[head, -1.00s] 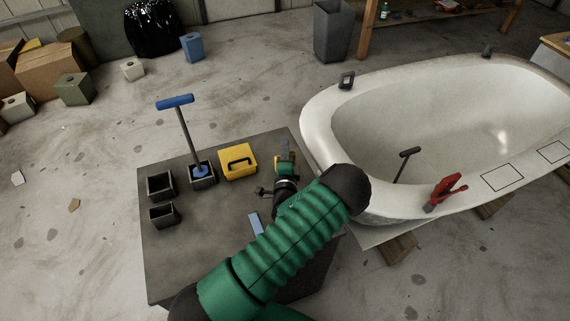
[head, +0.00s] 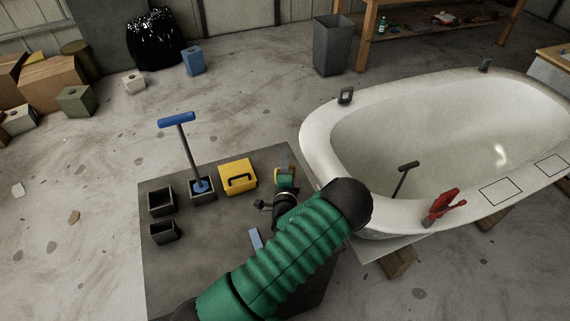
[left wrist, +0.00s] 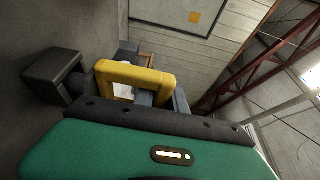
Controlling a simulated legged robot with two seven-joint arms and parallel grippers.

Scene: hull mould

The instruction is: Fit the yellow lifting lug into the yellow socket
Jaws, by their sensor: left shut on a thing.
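In the head view the lug is tiny and mostly hidden by the gripper. I cannot make out a yellow socket apart from the yellow box. My right gripper is not in view.
Two dark open boxes (head: 161,198) (head: 164,232) and a blue T-handled tool (head: 178,120) in a third box are on the table's left. A blue strip (head: 256,240) lies near my arm. The white hull mould (head: 312,140) stands close on the right, with a red clamp (head: 441,207) on its rim.

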